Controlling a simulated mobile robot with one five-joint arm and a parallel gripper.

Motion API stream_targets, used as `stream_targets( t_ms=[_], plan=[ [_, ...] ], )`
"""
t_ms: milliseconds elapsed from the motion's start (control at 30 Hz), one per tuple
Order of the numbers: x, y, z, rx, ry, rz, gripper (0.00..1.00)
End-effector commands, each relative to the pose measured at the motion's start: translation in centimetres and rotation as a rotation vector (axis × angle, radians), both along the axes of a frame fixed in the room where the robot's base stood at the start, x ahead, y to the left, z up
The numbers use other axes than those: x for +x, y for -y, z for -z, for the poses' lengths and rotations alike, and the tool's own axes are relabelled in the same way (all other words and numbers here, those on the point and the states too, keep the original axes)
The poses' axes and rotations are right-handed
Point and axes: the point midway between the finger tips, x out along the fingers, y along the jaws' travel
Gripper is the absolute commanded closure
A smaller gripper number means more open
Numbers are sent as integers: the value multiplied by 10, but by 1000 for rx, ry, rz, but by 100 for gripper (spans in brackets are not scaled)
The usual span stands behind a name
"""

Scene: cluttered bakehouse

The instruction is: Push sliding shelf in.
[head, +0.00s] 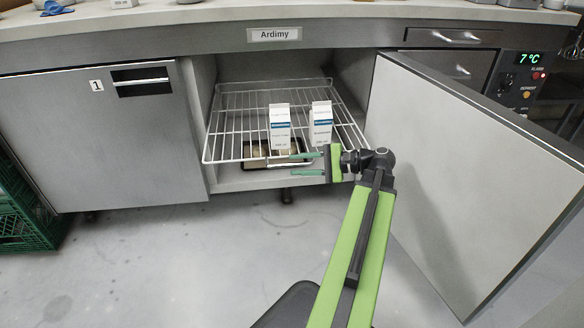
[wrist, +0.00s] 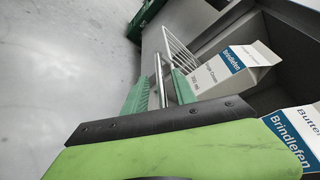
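The white wire sliding shelf (head: 228,140) sticks out of the open cabinet under the counter. Two white cartons stand on it, one near the front (head: 280,125) and one to the right (head: 320,122). They also show in the wrist view, one in the middle (wrist: 230,72) and one at the lower right edge (wrist: 298,135). My gripper (head: 292,165) is at the shelf's front edge, below the front carton. In the wrist view its green fingers (wrist: 160,88) stand apart, with a thin metal bar of the shelf between them and gaps visible beside it.
The cabinet door (head: 460,170) stands wide open at the right, close to my arm. A closed steel door (head: 100,145) is at the left. A green crate (head: 25,210) sits on the floor at the far left. The floor in front is clear.

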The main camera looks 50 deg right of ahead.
Motion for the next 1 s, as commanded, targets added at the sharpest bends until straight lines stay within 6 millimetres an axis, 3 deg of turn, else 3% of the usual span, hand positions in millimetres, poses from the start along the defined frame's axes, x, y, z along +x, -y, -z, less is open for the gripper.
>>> stream_targets(
  t_ms=[200, 467, 700, 1000],
  plan=[
    [21, -13, 6, -1, 0, -2, 68],
    [23, -14, 6, 0, -1, -1, 68],
    [23, -13, 6, 0, -1, -1, 99],
    [23, -14, 6, -1, -2, -1, 100]
  ],
)
